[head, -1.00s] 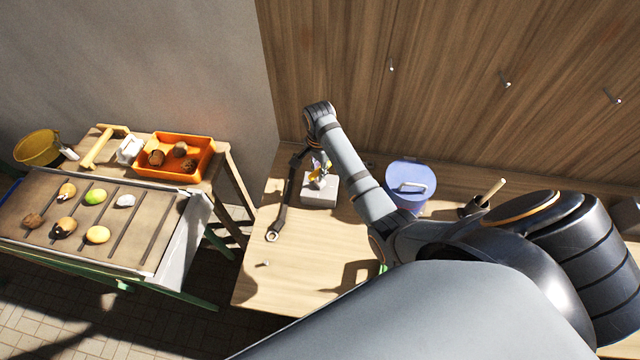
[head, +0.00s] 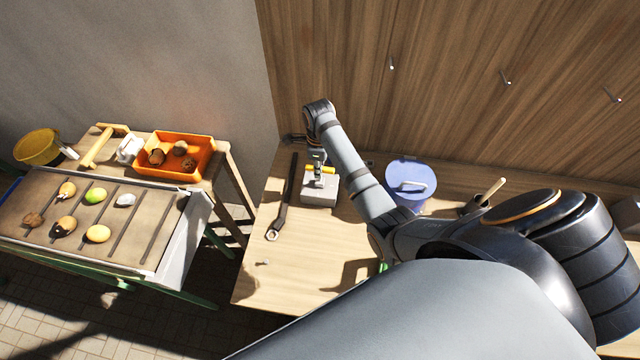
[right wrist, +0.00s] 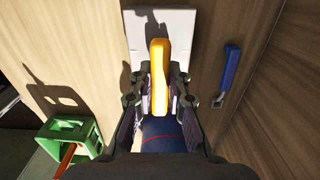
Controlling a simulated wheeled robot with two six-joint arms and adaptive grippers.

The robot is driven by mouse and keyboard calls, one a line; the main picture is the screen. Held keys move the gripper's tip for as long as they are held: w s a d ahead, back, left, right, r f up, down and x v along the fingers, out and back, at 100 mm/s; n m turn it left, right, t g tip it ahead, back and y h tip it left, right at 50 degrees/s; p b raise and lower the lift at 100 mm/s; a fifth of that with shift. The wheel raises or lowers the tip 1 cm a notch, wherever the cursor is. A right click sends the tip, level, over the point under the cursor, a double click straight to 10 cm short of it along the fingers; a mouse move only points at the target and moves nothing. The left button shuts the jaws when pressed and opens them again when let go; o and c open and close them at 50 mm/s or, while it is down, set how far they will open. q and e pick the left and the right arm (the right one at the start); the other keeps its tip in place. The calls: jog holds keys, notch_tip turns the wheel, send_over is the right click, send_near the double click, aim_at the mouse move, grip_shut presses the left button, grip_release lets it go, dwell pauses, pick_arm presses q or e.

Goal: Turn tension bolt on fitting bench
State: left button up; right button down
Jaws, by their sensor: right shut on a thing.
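The tension bolt shows as a yellow bar handle (head: 320,169) on top of a pale grey block (head: 319,192) on the fitting bench (head: 310,270). My right gripper (head: 316,160) is above the block, partly hidden by its own arm, and is shut on the yellow handle. In the right wrist view, the yellow handle (right wrist: 158,65) lies lengthwise between the two dark fingers, with the pale block (right wrist: 175,22) beyond it. The bolt's shaft is hidden. My left gripper is out of view.
A dark wrench (head: 283,205) lies left of the block. A blue lidded bucket (head: 408,187) stands right of my forearm. The bench's front left is mostly clear.

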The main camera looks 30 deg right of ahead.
jog(key=shift+r, duration=0.1)
jog(key=shift+r, duration=2.4)
